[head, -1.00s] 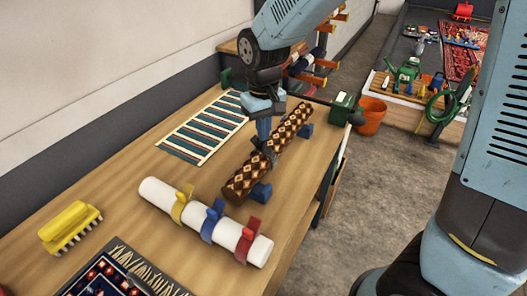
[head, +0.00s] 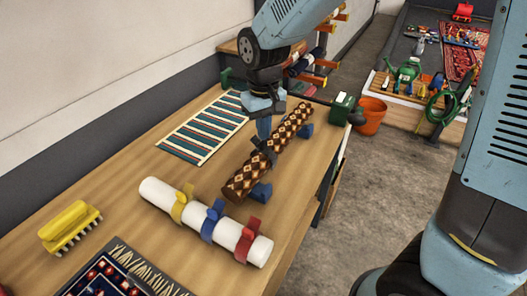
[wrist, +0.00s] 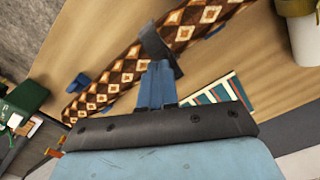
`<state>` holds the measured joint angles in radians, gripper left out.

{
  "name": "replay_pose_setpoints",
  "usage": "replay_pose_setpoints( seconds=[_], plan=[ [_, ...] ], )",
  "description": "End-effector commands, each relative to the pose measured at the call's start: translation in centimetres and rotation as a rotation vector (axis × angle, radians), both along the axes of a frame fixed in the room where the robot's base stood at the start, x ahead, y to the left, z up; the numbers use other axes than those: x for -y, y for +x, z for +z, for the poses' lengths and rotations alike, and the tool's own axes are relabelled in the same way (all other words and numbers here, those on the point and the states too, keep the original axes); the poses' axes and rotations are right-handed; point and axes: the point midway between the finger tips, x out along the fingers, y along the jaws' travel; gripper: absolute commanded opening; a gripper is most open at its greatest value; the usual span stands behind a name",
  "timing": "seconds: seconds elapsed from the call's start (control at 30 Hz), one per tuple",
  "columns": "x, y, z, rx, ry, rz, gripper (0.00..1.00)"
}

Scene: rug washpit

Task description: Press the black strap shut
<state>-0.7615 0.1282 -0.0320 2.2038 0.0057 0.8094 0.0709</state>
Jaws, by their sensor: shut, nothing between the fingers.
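The black strap (wrist: 153,42) lies across the middle of a rolled brown rug with cream diamonds (wrist: 108,76). In the head view the rolled rug (head: 240,182) rests on blue supports, and the strap (head: 268,154) shows as a small dark band partly behind my fingers. My gripper (wrist: 158,64) is shut and empty, its blue fingertips right at the strap's near part. In the head view my gripper (head: 264,142) points down over the strap. I cannot tell whether the fingertips touch it or whether its end is fastened.
A white roll (head: 165,196) with yellow, blue and red straps lies nearer on the wooden table (head: 120,190). A striped rug (head: 203,128) lies flat to the left. A yellow brush (head: 70,228) and a dark fringed rug (head: 115,275) are at the near left.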

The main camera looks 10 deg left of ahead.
Motion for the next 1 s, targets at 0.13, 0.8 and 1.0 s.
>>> replay_pose_setpoints(
  seconds=[0.13, 0.8, 1.0],
  plan=[
    [0.0, 0.0, 1.0, 0.001, 0.001, -0.001, 0.0],
    [0.0, 0.0, 5.3, 0.002, 0.001, 0.0, 0.0],
    [0.0, 0.0, 6.6, 0.001, 0.001, -0.001, 0.0]
  ],
)
